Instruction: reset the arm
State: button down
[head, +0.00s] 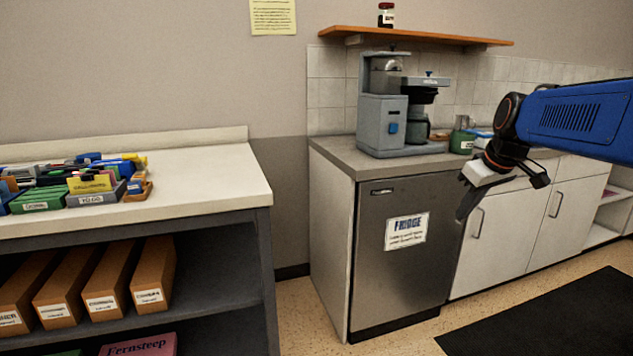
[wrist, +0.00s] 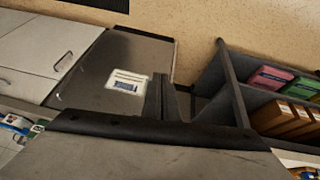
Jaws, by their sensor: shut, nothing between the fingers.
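My blue arm reaches in from the right edge of the head view. My gripper (head: 465,212) hangs in front of the right side of the fridge, its dark fingers pointing down and shut with nothing between them. In the wrist view my gripper (wrist: 160,82) shows its fingers together, with the fridge front and its white sign (wrist: 127,82) beyond. The gap between fingers and fridge is hard to judge.
A grey coffee machine (head: 385,115) stands on the counter above the fridge (head: 395,275). White cupboards (head: 510,235) lie to the right. A desk (head: 220,178) with boxes and pens stands left. A dark mat (head: 560,318) covers open floor.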

jog(key=s+a+f+m, duration=0.1)
jog(key=s+a+f, duration=0.1)
jog(key=s+f, duration=0.3)
jog(key=s+a+f+m, duration=0.2)
jog(key=s+f, duration=0.4)
jog(key=s, duration=0.8)
jog(key=s+a+f+m+h, duration=0.1)
jog(key=s+a+f, duration=0.1)
jog(key=s+f, duration=0.3)
jog(key=s, duration=0.4)
jog(key=shift+s+a+f, duration=0.25)
jog(key=shift+s+f, duration=0.05)
